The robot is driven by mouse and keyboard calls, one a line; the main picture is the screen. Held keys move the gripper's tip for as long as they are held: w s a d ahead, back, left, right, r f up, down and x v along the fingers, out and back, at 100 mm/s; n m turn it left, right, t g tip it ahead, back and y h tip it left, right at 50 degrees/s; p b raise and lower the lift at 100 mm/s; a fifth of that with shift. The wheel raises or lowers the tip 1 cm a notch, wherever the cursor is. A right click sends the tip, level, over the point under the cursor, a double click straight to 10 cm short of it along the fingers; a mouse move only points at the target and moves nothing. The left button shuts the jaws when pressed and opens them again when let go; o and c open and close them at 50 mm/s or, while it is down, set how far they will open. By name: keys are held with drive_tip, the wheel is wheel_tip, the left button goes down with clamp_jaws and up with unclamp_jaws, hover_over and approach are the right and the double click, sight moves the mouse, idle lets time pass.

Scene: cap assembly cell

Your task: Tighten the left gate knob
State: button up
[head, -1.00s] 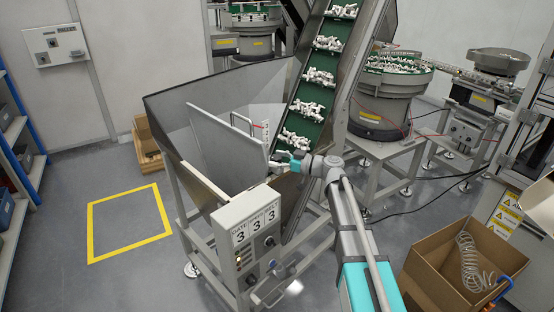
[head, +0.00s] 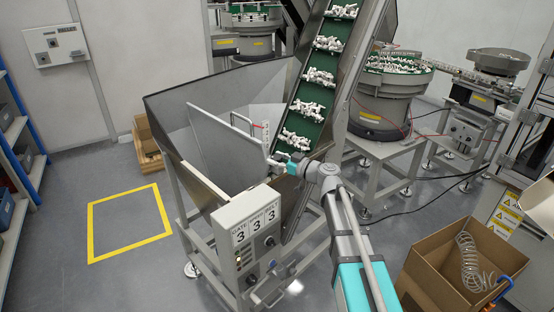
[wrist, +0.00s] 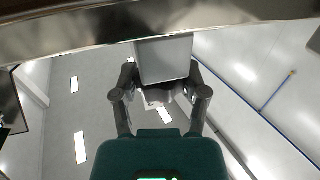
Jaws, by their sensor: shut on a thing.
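My gripper (head: 276,161) is at the hopper's upper edge, beside the foot of the green conveyor in the head view. In the wrist view its two dark fingers (wrist: 162,98) are closed in around a small part at the end of a grey block (wrist: 163,60). That part, at the place of the left gate knob, is mostly hidden between the fingers, and its shape is hard to tell. The grey gate plate (head: 228,140) stands tilted inside the steel hopper (head: 172,125), with a white scale strip (head: 265,134) near its far end.
The conveyor (head: 318,78) carries white parts up beside my gripper. A cardboard box (head: 440,262) is at the lower right. The yellow-marked floor at left is clear.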

drive_tip(key=shift+w+r+m+t+h, duration=0.1)
drive_tip(key=shift+m+t+h, duration=0.95)
drive_tip(key=shift+t, duration=0.35)
drive_tip(key=o, duration=1.2)
drive_tip(key=shift+c, duration=0.2)
drive_tip(key=v, duration=1.2)
